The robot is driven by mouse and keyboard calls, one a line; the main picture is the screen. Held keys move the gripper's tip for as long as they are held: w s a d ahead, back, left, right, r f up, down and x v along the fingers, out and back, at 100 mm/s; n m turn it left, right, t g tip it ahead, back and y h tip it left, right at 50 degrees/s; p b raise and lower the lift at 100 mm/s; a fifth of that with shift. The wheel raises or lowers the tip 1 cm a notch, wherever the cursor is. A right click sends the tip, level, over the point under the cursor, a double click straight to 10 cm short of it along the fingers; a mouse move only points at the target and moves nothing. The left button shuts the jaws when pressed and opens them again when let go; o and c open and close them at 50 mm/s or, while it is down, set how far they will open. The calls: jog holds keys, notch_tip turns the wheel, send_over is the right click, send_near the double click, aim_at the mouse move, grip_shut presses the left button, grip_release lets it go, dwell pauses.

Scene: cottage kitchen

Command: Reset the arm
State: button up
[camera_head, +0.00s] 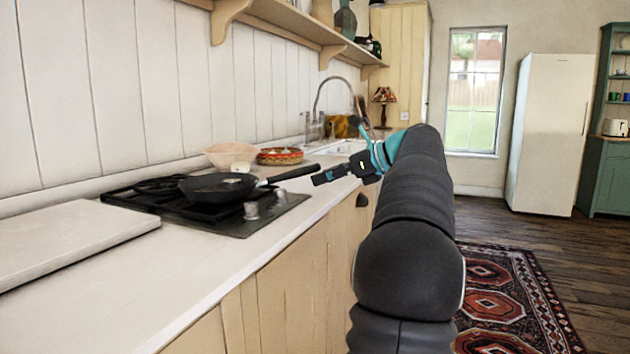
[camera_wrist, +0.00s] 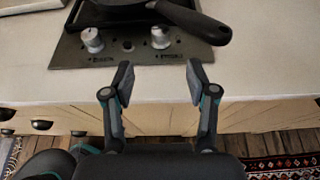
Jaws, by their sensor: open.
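My gripper (camera_wrist: 157,82) is open and empty in the wrist view, its two fingers apart above the front edge of the counter. In the head view my gripper (camera_head: 325,175) is at the end of my stretched-out arm, near the handle of the black frying pan (camera_head: 212,188). The pan sits on the stove (camera_head: 240,225) with a small pale item (camera_head: 233,179) in it. In the wrist view the pan handle (camera_wrist: 196,22) lies beyond the fingertips, apart from them. The stove knobs (camera_wrist: 160,37) also show there.
A pale board (camera_head: 65,240) lies on the counter (camera_head: 120,315) left of the stove. A bowl (camera_head: 230,154) and a red patterned basket (camera_head: 280,156) stand behind the pan. A sink with a tap (camera_head: 320,110) lies farther back. Open floor with a patterned rug (camera_head: 510,300) is at right.

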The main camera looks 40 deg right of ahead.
dwell(0.7)
jog(key=s+d+f+n+g+h, duration=0.1)
jog(key=d+f+n+g+h, duration=0.25)
jog(key=f, duration=0.65)
jog(key=s+a+f+n+g, duration=0.2)
jog(key=s+a+f+n, duration=0.1)
jog(key=a+f+n, duration=0.45)
jog(key=s+a+f+n, duration=0.3)
jog(key=s+a+n, duration=0.2)
jog(key=a, duration=0.7)
jog(key=s+a+f+n+g+h, duration=0.1)
jog(key=s+a+f+n, duration=0.2)
jog(key=s+a+n, duration=0.2)
jog(key=s+a+f+n, duration=0.3)
jog(key=a+n, duration=0.7)
jog(key=a, duration=1)
jog(key=s, duration=0.2)
jog(key=shift+s+f+n+h, duration=0.3)
jog(key=shift+s+f+h, duration=0.05)
jog(key=shift+f, duration=0.05)
